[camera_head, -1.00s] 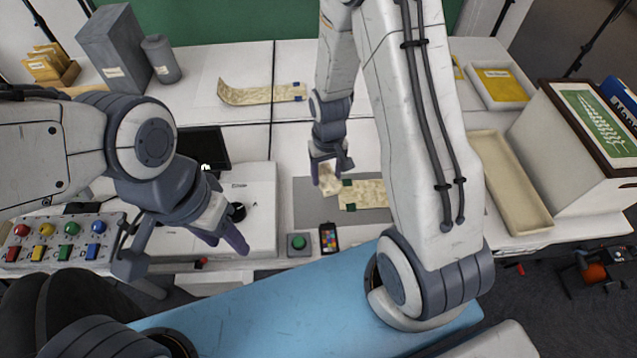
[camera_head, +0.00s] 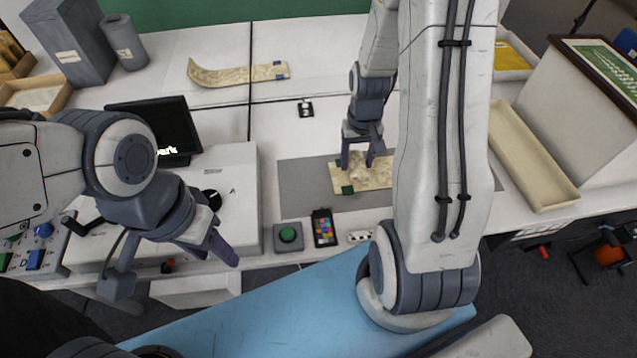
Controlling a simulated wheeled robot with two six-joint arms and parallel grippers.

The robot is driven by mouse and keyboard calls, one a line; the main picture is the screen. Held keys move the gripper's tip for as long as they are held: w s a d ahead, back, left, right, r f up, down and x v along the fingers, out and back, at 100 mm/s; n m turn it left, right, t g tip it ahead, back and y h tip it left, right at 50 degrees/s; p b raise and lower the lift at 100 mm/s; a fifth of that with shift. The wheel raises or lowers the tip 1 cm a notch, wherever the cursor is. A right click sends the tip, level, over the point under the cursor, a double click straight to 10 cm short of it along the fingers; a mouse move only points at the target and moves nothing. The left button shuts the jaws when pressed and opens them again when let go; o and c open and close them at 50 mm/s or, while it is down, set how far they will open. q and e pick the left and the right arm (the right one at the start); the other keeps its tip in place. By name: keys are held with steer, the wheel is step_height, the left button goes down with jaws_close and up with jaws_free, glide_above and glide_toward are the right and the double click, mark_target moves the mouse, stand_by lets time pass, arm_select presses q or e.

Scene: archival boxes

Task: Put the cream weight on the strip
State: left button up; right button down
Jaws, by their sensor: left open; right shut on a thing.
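My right gripper (camera_head: 358,162) is shut on the cream weight (camera_head: 357,170), which is mostly hidden between its fingers. Gripper and weight are over the left part of the cream strip (camera_head: 376,182), which lies on a grey mat (camera_head: 310,185) with a dark green piece at its left end. I cannot tell whether the weight touches the strip. My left gripper (camera_head: 215,249) is open and empty, above the table's front edge at left.
A second, curled strip (camera_head: 238,76) with blue tabs lies at the back. A green button (camera_head: 288,234) and a colour card (camera_head: 323,228) stand in front of the mat. A monitor (camera_head: 160,130) stands left; an empty long tray (camera_head: 535,160) is right.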

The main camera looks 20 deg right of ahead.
steer(key=w+a+f, duration=0.1)
steer(key=a, duration=0.1)
steer(key=w+a+f, duration=0.1)
steer(key=a+f, duration=0.1)
steer(key=a, duration=0.1)
steer(key=w+a+f, duration=0.2)
steer(key=a, duration=0.1)
steer(key=shift+f+p, duration=0.1)
steer(key=shift+p, duration=0.3)
step_height(320, 180, down, 4)
steer(key=shift+f, duration=0.1)
steer(key=shift+f, duration=0.2)
steer(key=shift+c, duration=0.6)
jaws_free()
steer(key=shift+r, duration=0.1)
